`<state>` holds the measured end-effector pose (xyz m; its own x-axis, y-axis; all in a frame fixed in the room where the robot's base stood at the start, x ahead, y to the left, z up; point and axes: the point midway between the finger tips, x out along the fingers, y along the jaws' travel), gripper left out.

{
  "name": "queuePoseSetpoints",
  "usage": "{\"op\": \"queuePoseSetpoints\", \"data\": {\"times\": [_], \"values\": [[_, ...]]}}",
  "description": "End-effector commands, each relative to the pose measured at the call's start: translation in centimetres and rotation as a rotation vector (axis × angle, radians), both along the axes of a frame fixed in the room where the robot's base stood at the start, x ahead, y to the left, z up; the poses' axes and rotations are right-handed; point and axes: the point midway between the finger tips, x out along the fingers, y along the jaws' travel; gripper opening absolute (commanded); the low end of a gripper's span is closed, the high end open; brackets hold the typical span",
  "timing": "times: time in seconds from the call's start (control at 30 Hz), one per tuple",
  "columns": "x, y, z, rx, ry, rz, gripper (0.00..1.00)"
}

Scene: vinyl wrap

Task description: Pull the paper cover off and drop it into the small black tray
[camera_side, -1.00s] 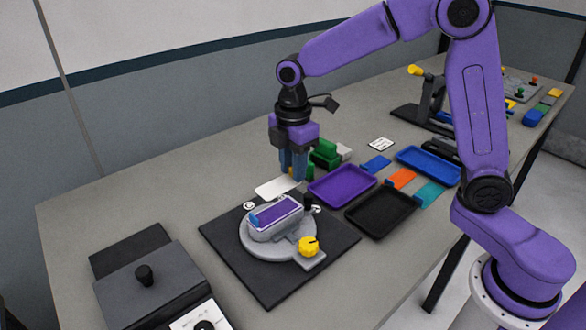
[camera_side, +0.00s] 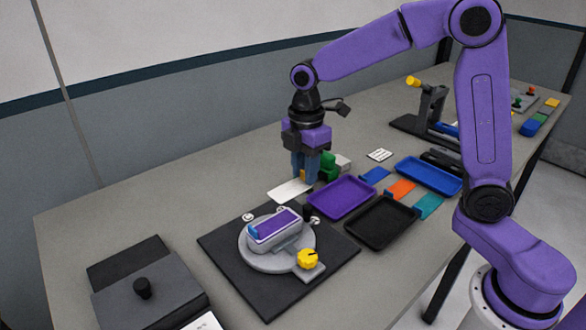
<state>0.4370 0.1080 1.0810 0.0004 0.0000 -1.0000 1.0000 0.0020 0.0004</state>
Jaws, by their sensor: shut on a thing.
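The paper cover, a flat white sheet (camera_side: 287,192), extends left from under my gripper (camera_side: 304,181). My gripper is shut on its right end, where a small yellow-orange patch shows between the blue fingers. The sheet is level; how far it is above the table I cannot tell. The small black tray (camera_side: 382,222) is empty, to the right of and nearer than my gripper. The light grey block (camera_side: 276,236) with a purple top (camera_side: 276,222) and a blue end piece sits on the round grey fixture, apart from the sheet.
An empty purple tray (camera_side: 341,197) lies between my gripper and the black tray. A green block (camera_side: 328,167) stands just right of my fingers. A blue tray (camera_side: 429,175) is farther right. The yellow knob (camera_side: 307,259) projects from the fixture. The left middle of the table is clear.

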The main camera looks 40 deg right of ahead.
Motion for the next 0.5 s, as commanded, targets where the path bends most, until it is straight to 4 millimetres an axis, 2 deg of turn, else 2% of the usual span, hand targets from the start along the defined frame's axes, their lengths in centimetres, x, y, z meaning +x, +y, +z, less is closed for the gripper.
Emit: {"op": "queuePoseSetpoints", "data": {"times": [0.03, 0.17, 0.3, 0.5], "values": [[-0.5, -1.9, -0.4, -0.002, 0.003, -0.007, 0.00], [-2.3, -6.7, -1.7, -0.002, 0.003, -0.009, 0.00], [-5.0, -11.6, -3.2, -0.002, 0.003, -0.007, 0.00], [-9.0, -16.6, -4.8, -0.002, 0.003, -0.003, 0.00]]}}
